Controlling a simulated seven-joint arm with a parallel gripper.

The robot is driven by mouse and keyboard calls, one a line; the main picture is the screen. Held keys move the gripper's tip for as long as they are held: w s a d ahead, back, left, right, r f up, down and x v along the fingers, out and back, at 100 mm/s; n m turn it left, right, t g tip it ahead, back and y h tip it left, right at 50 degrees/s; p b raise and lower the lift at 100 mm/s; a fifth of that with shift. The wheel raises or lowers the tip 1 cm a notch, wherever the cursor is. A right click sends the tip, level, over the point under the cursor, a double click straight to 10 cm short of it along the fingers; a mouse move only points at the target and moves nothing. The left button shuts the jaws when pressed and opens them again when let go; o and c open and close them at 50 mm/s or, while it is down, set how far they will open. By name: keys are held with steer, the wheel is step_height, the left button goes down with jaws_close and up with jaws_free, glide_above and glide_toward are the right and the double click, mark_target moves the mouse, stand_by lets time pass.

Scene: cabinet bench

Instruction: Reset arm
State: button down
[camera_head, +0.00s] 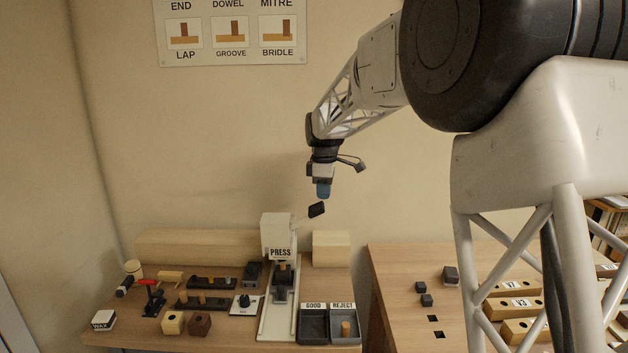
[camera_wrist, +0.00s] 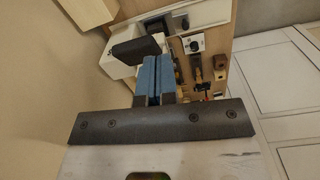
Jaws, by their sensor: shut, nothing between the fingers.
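My gripper (camera_head: 323,190) hangs in the air above the bench, just above and right of the white press (camera_head: 277,237). Its blue fingers point down and are shut with nothing between them. In the wrist view the blue fingertips (camera_wrist: 158,62) lie side by side. The press's dark lever handle (camera_head: 316,209) is just below the fingers in the head view; it also shows beside them in the wrist view (camera_wrist: 135,49). I cannot tell the exact gap between fingers and handle.
GOOD (camera_head: 313,325) and REJECT (camera_head: 344,311) trays stand right of the press; a wooden piece is in REJECT. Blocks, a red-handled clamp (camera_head: 148,282) and a dial box (camera_head: 244,304) crowd the left. A second table (camera_head: 395,290) holds small dark blocks. The air around my gripper is mostly free.

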steer(key=s+d+r+m, duration=0.1)
steer(key=s+d+m, duration=0.25)
steer(key=s, duration=0.55)
steer(key=s+d+r+m+t, duration=0.15)
steer(key=s+d, duration=0.25)
steer(key=s, duration=0.5)
steer(key=s+d+r+m, duration=0.2)
steer(key=s+d+m, duration=0.2)
steer(key=s, duration=0.6)
steer(key=s+d+f+m, duration=0.1)
steer(key=s+f+m, duration=0.1)
steer(key=s, duration=0.6)
steer(key=s+d+f+m, duration=0.2)
steer(key=s+f+m, duration=0.1)
steer(key=s, duration=0.5)
steer(key=s+d+f+m, duration=0.1)
steer(key=s+f+m, duration=0.1)
steer(key=s, duration=0.6)
steer(key=shift+s+d+f+m+t, duration=0.25)
steer(key=shift+f+m+t, duration=0.2)
steer(key=shift+f, duration=0.45)
